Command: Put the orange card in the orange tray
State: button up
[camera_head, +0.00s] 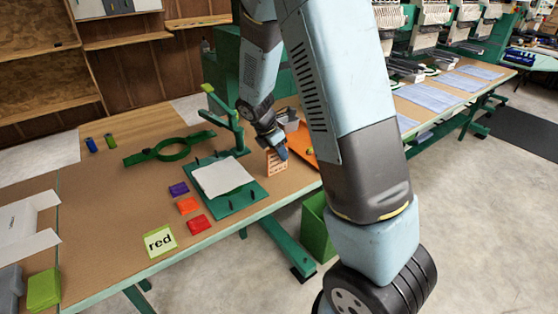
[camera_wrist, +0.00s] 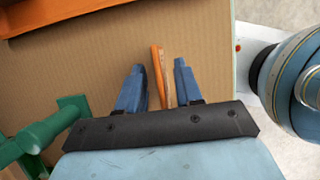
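The orange card (camera_head: 277,164) is a pale orange perforated piece, upright at the end of my gripper (camera_head: 282,151) in the head view. The orange tray (camera_head: 300,138) lies just behind and right of the card, partly hidden by my arm. Its edge shows at top left in the wrist view (camera_wrist: 60,14).
A green stand (camera_head: 233,120) rises left of my gripper. A green bin (camera_head: 316,230) stands below the edge.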

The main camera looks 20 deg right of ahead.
jog(key=shift+f, duration=0.15)
jog(key=shift+c, duration=0.5)
grip_shut()
